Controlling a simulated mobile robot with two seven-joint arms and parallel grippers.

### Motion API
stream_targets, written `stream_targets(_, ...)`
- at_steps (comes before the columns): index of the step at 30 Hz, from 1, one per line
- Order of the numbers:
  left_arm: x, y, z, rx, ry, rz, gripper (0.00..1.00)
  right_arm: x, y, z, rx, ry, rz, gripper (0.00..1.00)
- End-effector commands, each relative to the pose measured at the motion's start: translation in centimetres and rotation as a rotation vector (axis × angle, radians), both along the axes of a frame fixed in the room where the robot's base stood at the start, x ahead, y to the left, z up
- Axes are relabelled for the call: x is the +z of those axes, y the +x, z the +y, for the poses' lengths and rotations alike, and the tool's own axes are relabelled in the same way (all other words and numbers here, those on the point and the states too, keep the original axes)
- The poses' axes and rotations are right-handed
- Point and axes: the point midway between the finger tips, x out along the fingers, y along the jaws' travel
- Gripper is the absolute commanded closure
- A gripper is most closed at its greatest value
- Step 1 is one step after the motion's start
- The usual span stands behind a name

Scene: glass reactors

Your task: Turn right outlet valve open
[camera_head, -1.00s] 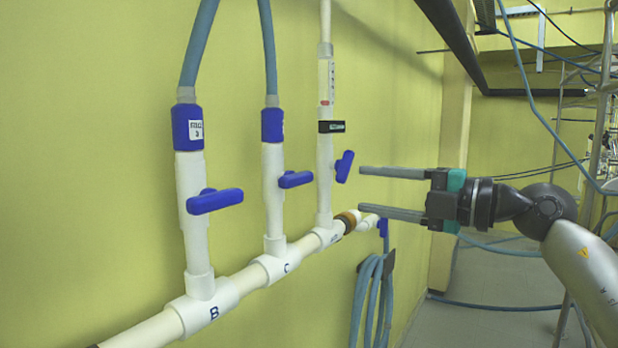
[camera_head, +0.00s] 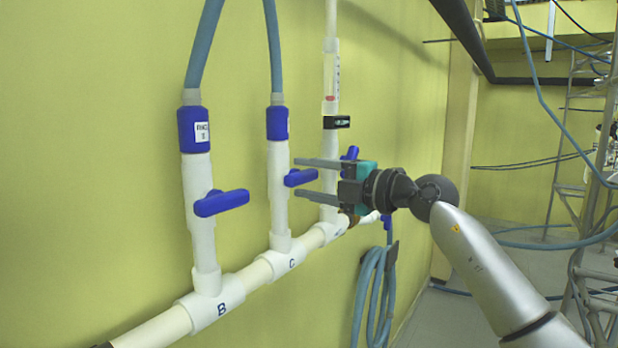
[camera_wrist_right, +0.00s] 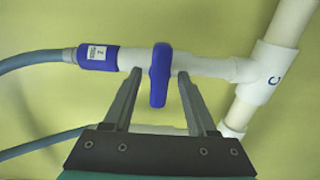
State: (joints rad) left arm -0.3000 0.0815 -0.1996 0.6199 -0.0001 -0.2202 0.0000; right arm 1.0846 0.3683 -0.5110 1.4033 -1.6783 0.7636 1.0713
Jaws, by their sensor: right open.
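Three white vertical pipes with blue valve handles stand along the wall. The handle of the pipe marked C (camera_head: 300,178) points across its pipe; it also shows in the right wrist view (camera_wrist_right: 160,85). My right gripper (camera_head: 297,180) is open, with one finger above and one below this handle in the head view. In the wrist view its fingertips (camera_wrist_right: 160,72) lie on either side of the handle, with visible gaps. The handle of the pipe marked B (camera_head: 221,203) points across its pipe. The farthest handle (camera_head: 351,153) is partly hidden behind my gripper. My left gripper is not in view.
A white horizontal pipe (camera_head: 160,328) joins the vertical pipes below. Blue hoses (camera_head: 273,45) rise from pipes B and C. A coiled blue hose (camera_head: 372,285) hangs on the wall. Metal scaffolding (camera_head: 560,160) stands at the right.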

Motion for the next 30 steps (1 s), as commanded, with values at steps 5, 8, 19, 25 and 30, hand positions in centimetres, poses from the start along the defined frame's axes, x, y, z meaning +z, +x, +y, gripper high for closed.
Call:
stream_targets(5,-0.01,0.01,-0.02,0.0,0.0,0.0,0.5,0.0,0.0,-0.01,0.0,0.0,0.0,0.44)
stream_targets(8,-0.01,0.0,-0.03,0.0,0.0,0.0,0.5,0.01,0.0,-0.02,0.0,0.0,0.0,0.55)
stream_targets(19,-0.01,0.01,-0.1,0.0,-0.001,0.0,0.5,0.0,-0.01,-0.05,0.0,0.0,0.0,0.96)
stream_targets(25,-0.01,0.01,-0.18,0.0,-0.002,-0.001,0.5,-0.01,-0.01,-0.06,0.0,0.0,0.0,1.0)
stream_targets(30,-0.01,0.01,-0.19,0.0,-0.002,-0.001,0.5,-0.02,0.0,-0.07,-0.001,-0.005,-0.006,1.0)
